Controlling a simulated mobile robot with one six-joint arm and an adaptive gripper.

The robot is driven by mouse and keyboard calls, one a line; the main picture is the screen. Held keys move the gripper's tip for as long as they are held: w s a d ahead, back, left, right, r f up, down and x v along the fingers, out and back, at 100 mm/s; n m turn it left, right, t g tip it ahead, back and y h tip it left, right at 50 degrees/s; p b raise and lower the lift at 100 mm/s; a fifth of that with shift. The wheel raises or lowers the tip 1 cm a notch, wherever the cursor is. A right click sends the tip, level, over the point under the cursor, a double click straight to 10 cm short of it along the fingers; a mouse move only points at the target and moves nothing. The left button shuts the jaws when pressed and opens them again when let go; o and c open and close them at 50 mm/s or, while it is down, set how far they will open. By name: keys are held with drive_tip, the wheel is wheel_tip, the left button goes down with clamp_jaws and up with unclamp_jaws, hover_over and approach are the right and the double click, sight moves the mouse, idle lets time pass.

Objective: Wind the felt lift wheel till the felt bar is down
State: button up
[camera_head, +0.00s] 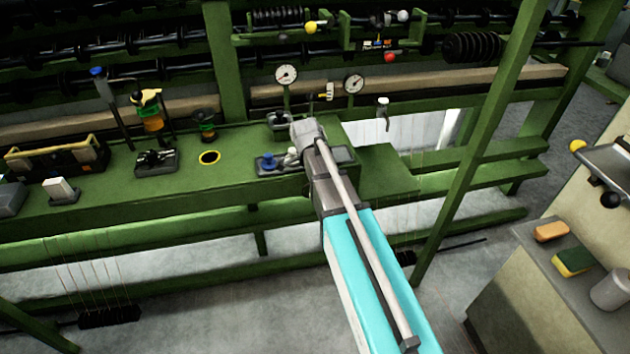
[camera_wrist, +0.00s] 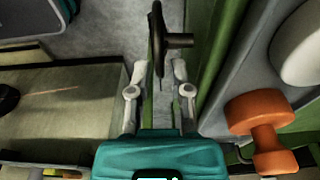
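A dark wheel (camera_wrist: 157,42), which looks like the felt lift wheel, shows nearly edge-on in the wrist view, with its hub or shaft on its right side. My gripper (camera_wrist: 160,76) is open. Its fingertips stand on either side of the wheel's near rim, with a gap visible; I cannot tell whether either touches it. In the head view my arm reaches the green machine, and I cannot make out the gripper or the wheel there. A long tan bar (camera_head: 430,88) runs along the machine behind the gauges. It may be the felt bar; its height setting cannot be told.
Two round gauges (camera_head: 287,75) stand on the machine behind my arm. A blue knob (camera_head: 268,160) sits in a tray beside my arm. An orange knob-like part (camera_wrist: 258,112) is right of my gripper. A bench with sponges (camera_head: 573,261) stands at right.

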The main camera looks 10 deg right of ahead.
drive_tip(key=shift+r+p, duration=0.5)
drive_tip(key=shift+r, duration=0.15)
drive_tip(key=shift+r+p, duration=0.35)
drive_tip(key=shift+r, duration=0.05)
